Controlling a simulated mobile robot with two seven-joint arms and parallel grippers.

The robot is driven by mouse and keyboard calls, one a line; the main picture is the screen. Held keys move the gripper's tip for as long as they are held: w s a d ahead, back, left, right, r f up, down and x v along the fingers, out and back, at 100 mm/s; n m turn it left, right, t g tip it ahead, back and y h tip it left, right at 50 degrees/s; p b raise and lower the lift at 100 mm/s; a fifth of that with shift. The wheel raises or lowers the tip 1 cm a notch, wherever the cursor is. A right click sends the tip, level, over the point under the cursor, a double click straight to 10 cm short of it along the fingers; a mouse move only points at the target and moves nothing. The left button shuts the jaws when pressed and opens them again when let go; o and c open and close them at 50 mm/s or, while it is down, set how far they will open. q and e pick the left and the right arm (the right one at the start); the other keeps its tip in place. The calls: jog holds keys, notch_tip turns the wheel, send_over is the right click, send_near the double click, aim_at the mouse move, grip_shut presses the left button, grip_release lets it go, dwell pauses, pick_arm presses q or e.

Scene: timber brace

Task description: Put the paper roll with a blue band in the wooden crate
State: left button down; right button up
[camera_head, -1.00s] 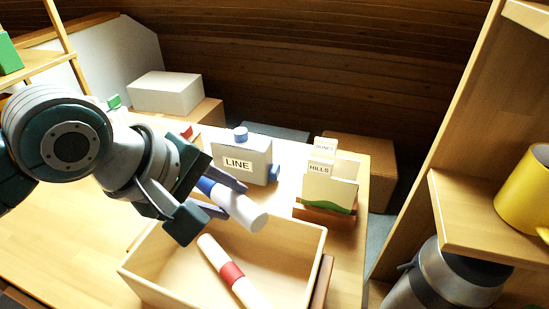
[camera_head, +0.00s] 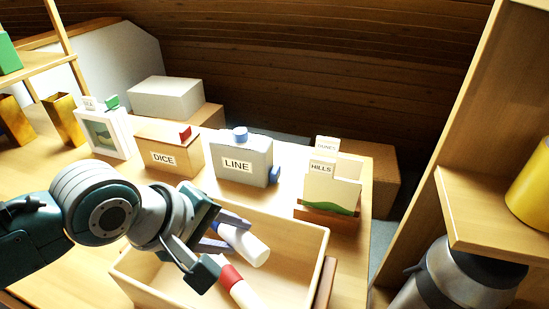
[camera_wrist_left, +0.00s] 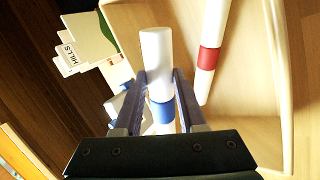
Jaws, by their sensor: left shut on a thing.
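The white paper roll with a blue band (camera_head: 250,246) is between the fingers of my left gripper (camera_head: 212,246). In the left wrist view the gripper (camera_wrist_left: 160,82) is shut on the roll (camera_wrist_left: 156,55) near its blue band, and the white end sticks out beyond the fingertips. In the head view the roll is tilted and overlaps the opening of the wooden crate (camera_head: 290,222). I cannot tell how far it is above the crate floor. A white roll with a red band (camera_head: 232,279) lies in the crate, partly hidden by my gripper. My right gripper is not in view.

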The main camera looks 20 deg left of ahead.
pick_arm(q)
jog(key=shift+f, duration=0.3)
jog(key=shift+c, duration=2.4)
grip_release()
jog(key=shift+r, duration=0.1)
jog(key=shift+r, duration=0.25)
jog(key=p+v, duration=0.4)
jog(key=v, duration=0.7)
jog(key=s+r+m+g+y, duration=0.2)
jog(key=s+r+m+y, duration=0.1)
jog(key=s+m, duration=1)
jog(key=shift+s+a+m+g, duration=0.25)
jog(key=shift+s+m+g, duration=0.15)
jog(key=shift+m, duration=0.4)
